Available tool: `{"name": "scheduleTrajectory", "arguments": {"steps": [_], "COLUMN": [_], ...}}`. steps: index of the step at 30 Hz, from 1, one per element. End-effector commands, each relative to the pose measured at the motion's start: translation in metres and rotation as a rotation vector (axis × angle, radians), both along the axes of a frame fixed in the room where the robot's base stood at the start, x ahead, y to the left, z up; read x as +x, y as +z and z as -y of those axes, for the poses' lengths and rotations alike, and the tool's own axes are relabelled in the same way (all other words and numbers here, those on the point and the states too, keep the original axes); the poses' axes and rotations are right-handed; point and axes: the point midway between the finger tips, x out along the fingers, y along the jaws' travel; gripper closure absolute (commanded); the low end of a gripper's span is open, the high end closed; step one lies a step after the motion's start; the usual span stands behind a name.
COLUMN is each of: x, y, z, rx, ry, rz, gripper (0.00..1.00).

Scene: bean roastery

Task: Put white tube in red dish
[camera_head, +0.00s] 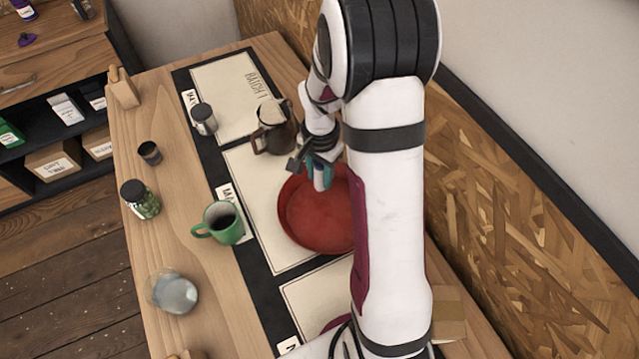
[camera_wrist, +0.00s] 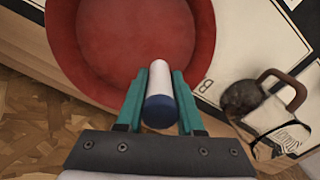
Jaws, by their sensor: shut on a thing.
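The red dish (camera_head: 310,222) sits on the middle mat of the table, partly hidden behind my arm in the head view. It also fills the upper middle of the wrist view (camera_wrist: 82,75). The white tube (camera_wrist: 159,76) has a dark blue end and is between the teal fingers of my gripper (camera_wrist: 160,90). In the head view the tube (camera_head: 321,178) shows only as a small piece at my gripper (camera_head: 318,170). My gripper is shut on the tube, over the near-wall edge of the dish. I cannot tell the tube's exact height above the dish.
A dark pitcher (camera_head: 276,134) stands close to my gripper, beyond the dish. A green mug (camera_head: 220,222), a green-labelled jar (camera_head: 140,200), a glass jar (camera_head: 176,292), a dark cup (camera_head: 150,153) and a metal canister (camera_head: 203,119) stand on the left side. Bare mat lies left of the dish.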

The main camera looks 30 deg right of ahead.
Motion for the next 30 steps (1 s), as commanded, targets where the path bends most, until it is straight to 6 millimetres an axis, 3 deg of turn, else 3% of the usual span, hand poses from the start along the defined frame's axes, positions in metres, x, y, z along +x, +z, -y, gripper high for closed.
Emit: {"name": "scheduleTrajectory", "arguments": {"steps": [6, 17, 18, 22, 30], "x": [0.002, 0.002, 0.002, 0.002, 0.002], "y": [-0.038, -0.044, -0.045, -0.044, -0.044], "z": [-0.002, -0.002, -0.002, -0.002, -0.002], "rx": [0.001, 0.0, 0.0, 0.0, 0.0], "ry": [-0.001, 0.0, 0.0, 0.0, 0.0], "rz": [-0.004, -0.001, -0.001, -0.001, 0.0], "gripper": [1.0, 1.0, 0.6, 0.37, 0.34]}}
